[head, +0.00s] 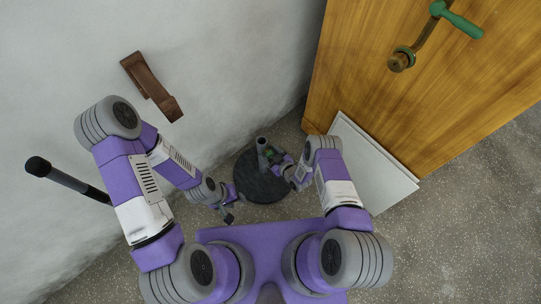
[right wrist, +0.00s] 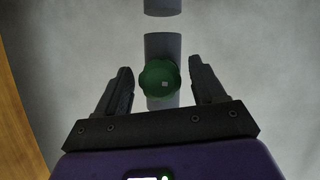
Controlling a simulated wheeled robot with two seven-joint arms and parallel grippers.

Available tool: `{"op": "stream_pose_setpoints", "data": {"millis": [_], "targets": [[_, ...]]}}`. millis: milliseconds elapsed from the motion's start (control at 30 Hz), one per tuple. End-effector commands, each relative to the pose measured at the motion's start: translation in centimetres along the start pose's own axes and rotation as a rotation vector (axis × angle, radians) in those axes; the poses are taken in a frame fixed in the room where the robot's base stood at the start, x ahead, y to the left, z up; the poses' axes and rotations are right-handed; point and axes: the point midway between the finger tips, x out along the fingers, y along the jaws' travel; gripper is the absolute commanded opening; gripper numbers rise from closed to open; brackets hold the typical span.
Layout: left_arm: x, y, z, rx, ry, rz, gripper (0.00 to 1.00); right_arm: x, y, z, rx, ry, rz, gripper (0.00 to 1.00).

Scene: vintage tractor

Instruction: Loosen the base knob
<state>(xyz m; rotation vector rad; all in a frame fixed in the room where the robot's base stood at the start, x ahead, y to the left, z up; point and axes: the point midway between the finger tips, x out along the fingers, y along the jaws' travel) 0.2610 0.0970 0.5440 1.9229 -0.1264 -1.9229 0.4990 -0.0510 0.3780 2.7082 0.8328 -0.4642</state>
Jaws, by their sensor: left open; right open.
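The green lobed knob (right wrist: 160,78) sits on the side of a grey upright post (right wrist: 163,47) in the right wrist view. In the head view the post (head: 262,146) rises from a dark round base (head: 262,190) on the floor, and the green knob (head: 270,153) shows small on it. My right gripper (right wrist: 160,68) is open, with one finger on each side of the knob and a visible gap to both. In the head view the right gripper (head: 277,161) is beside the post. My left gripper (head: 227,217) is open and empty, low to the left of the base.
A wooden door (head: 430,90) with a green-gripped handle (head: 461,22) stands at the right. A pale panel (head: 370,165) lies below it. A brown wooden piece (head: 150,88) is on the grey wall. A dark rod (head: 70,181) is at left. Speckled floor is clear at lower right.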

Motion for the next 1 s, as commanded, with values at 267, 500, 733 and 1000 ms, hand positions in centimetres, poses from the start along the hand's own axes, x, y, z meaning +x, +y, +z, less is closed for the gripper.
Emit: {"op": "stream_pose_setpoints", "data": {"millis": [267,500,733,1000], "targets": [[-0.02,0.01,0.01,0.000,0.000,0.000,0.43,0.05,-0.02,-0.04,0.001,-0.001,0.000,0.63],[-0.01,0.01,0.01,0.000,0.000,0.000,0.43,0.04,-0.02,-0.03,0.001,-0.001,0.000,0.26],[-0.01,0.01,0.01,0.000,0.000,0.000,0.43,0.05,-0.01,-0.08,0.001,0.001,0.000,0.13],[-0.13,0.05,0.01,0.000,0.000,0.000,0.43,0.09,-0.21,-0.14,-0.137,0.003,0.056,0.13]]}}
